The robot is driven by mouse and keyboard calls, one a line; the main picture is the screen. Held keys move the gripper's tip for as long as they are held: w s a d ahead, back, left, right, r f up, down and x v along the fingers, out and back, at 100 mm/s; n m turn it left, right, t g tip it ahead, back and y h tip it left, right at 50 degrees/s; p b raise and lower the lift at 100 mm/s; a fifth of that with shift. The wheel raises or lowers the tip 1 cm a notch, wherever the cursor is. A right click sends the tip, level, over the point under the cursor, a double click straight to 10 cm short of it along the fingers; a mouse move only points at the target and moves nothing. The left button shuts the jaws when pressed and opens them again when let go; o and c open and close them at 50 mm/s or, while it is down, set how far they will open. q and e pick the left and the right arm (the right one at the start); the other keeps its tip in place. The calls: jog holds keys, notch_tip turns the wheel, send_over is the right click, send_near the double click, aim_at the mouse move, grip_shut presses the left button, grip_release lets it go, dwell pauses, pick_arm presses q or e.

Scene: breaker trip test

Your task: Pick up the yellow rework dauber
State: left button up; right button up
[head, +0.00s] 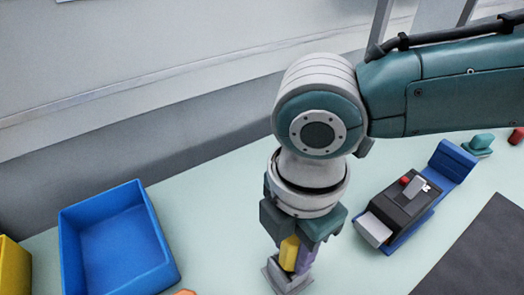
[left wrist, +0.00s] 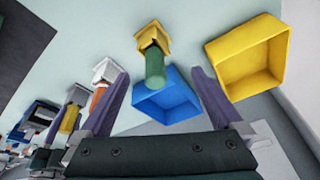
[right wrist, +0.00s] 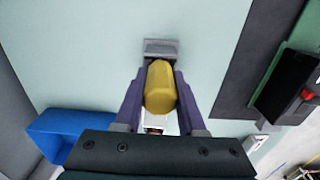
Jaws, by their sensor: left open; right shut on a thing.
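The yellow dauber (right wrist: 160,88) is between the purple fingers of my right gripper (right wrist: 160,76), which is shut on it. In the head view the dauber (head: 289,252) is upright, partly hidden by the gripper (head: 293,258), just at or above a small grey holder (head: 286,280). I cannot tell whether its lower end is still in the holder, which also shows in the right wrist view (right wrist: 160,46). My left gripper (left wrist: 159,73) is open and empty. It is outside the head view.
A blue bin (head: 152,220) stands at left, with a yellow bin (head: 12,268) at the edge. In the left wrist view, a green-handled piece (left wrist: 155,65) is in a yellow holder. A dark device on a blue base (head: 408,200) and dark mat (head: 485,255) lie at right.

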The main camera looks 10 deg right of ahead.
grip_shut()
notch_tip(320, 180, up, 20)
jog(key=p, duration=0.1)
jog(key=shift+p, duration=0.4)
